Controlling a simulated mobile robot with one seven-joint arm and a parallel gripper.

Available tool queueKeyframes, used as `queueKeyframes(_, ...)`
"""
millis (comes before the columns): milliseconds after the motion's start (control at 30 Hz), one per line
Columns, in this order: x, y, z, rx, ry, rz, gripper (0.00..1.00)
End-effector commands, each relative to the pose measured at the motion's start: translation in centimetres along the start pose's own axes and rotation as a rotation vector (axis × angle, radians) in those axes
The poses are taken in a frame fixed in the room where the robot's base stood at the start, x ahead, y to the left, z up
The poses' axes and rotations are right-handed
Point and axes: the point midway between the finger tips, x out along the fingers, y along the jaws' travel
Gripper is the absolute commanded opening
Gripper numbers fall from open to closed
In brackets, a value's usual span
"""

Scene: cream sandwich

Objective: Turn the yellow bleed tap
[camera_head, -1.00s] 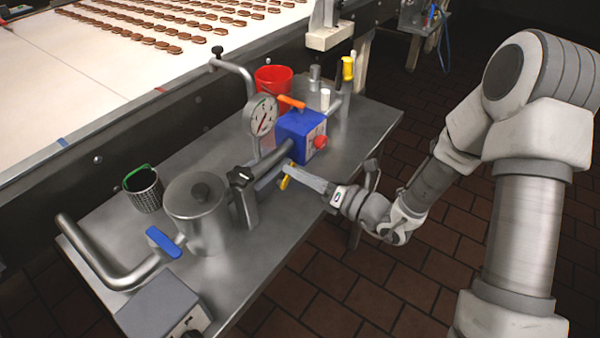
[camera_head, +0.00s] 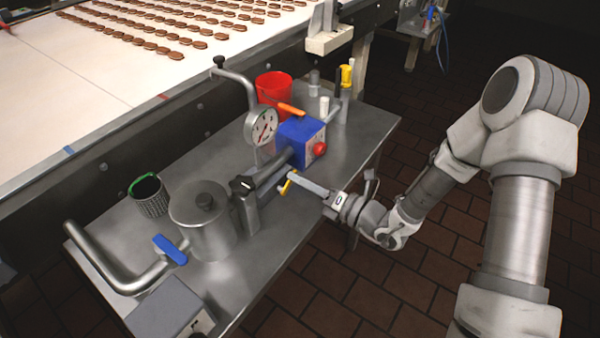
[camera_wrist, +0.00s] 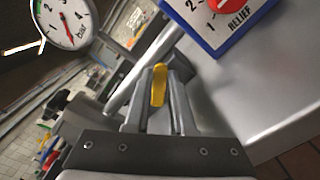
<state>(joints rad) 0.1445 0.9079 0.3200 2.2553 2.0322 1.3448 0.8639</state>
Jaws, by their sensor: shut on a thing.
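The yellow bleed tap (camera_head: 287,184) is a small lever on the pipework below the blue box, above the metal table. In the wrist view its yellow handle (camera_wrist: 159,85) stands between my fingertips. My gripper (camera_head: 296,178) reaches in from the right and is shut on the yellow tap. It also shows in the wrist view (camera_wrist: 160,78). The fingers hide part of the tap and its joint with the pipe.
A blue box (camera_head: 301,140) with a red knob and orange lever stands just behind the tap. A pressure gauge (camera_head: 261,126), metal pot (camera_head: 203,222), red bucket (camera_head: 273,88) and blue-handled valve (camera_head: 170,249) crowd the table (camera_head: 352,148). Floor at right is open.

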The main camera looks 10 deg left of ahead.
Motion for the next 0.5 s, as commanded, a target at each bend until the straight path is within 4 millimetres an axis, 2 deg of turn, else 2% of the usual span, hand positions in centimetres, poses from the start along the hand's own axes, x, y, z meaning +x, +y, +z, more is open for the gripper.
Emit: queueKeyframes(500, -0.1, -1.2, -0.1, 0.374, 0.000, 0.000, 0.00)
